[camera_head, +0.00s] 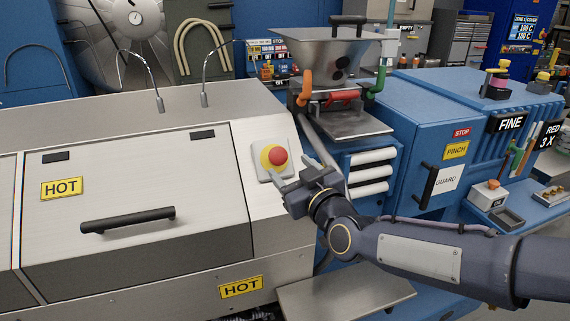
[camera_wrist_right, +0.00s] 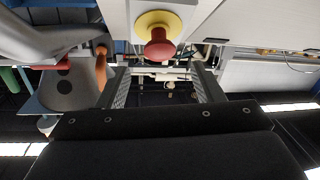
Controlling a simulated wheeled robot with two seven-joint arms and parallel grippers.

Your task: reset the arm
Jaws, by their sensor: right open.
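My right arm (camera_head: 420,259) reaches in from the right in the head view. Its gripper (camera_head: 288,184) is beside a red mushroom button (camera_head: 277,156) on a yellow disc and pale box, fixed to the steel machine's sloped right end. In the right wrist view the two fingers of the gripper (camera_wrist_right: 164,80) stand apart with nothing held between them. The red button (camera_wrist_right: 158,48) shows beyond the fingertips, near the top of that view. I cannot tell whether the gripper touches the button box. My left gripper is not in view.
A steel machine cover (camera_head: 130,200) with a black handle and HOT signs fills the left. A steel hopper (camera_head: 325,60) stands behind the gripper. A blue cabinet (camera_head: 415,115) with STOP, PINCH and GUARD signs is to the right. A steel shelf (camera_head: 345,293) lies below the arm.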

